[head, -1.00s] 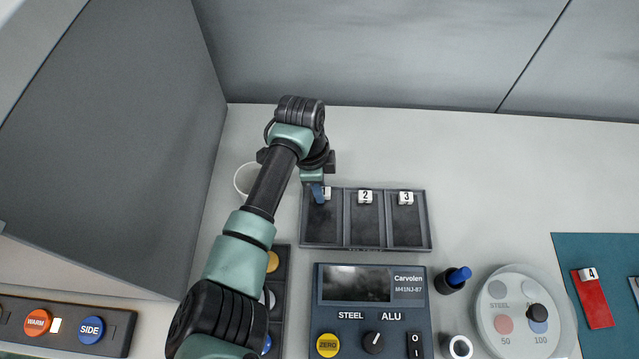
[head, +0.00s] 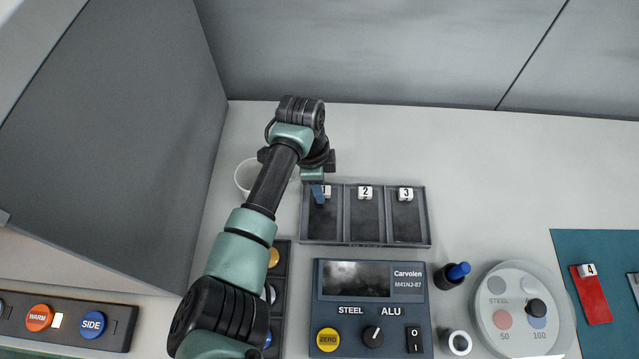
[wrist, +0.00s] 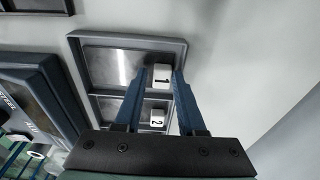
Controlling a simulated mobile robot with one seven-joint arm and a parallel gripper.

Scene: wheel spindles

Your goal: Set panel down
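My gripper (wrist: 160,76) has two blue fingers, set apart, with their tips at the white tag marked 1 (wrist: 161,76). In the head view my gripper (head: 318,192) is over the back of the left compartment of a dark tray (head: 427,222), partly hiding that tag. The tag appears between the fingertips in the wrist view, but I see no finger squeezing it. No panel shows in my fingers. The left compartment's floor looks grey and shiny; I cannot tell if a panel lies there. A red panel with tag 4 (head: 593,300) lies on the blue mat (head: 570,245) at the right.
A white cup (head: 244,178) stands left of the gripper, partly behind my arm. A Carvolen control box (head: 335,310) stands in front of the tray. A blue-topped pen holder (head: 449,279) and a round grey dial plate (head: 495,340) are to the right. The table behind the tray is clear.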

